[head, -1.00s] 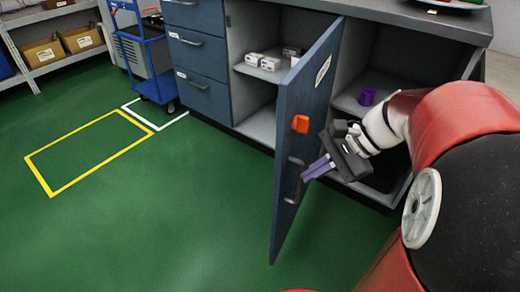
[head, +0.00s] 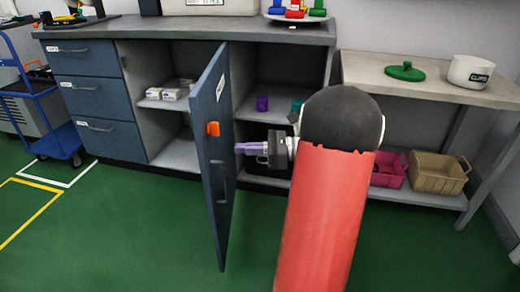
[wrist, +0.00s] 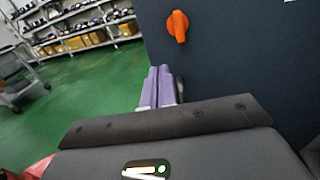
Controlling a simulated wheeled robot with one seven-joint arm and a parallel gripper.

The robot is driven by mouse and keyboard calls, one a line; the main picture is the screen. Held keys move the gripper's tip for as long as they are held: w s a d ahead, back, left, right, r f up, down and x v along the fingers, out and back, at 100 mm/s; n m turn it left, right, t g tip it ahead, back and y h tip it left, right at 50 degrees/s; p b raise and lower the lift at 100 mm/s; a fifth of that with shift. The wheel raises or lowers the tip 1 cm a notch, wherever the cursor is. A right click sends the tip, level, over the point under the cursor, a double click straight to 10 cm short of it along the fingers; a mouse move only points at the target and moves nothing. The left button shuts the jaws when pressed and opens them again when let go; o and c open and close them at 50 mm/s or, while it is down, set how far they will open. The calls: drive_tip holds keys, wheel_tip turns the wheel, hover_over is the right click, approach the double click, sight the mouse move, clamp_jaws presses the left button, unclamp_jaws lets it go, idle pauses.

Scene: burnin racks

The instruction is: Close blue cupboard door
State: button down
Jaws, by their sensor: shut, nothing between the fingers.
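The blue cupboard door (head: 214,150) stands open, swung out from the cupboard into the room. It has an orange knob (head: 213,129) and a dark bar handle (head: 221,180) below it. My gripper (head: 237,148) is shut and empty, with its purple fingers pointing at the right side of the door near knob height. In the wrist view the shut fingers (wrist: 160,82) are close beside the door (wrist: 235,65), left of and below the orange knob (wrist: 178,25). I cannot tell whether they touch the door.
Drawers (head: 88,90) stand left, with a blue trolley (head: 45,115) beyond. At right, a bench (head: 440,92) has pink and tan bins (head: 438,173) below. Green floor in front is clear.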

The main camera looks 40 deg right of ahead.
sight(206, 148)
drive_tip(key=x, duration=0.7)
drive_tip(key=shift+w+a, duration=0.1)
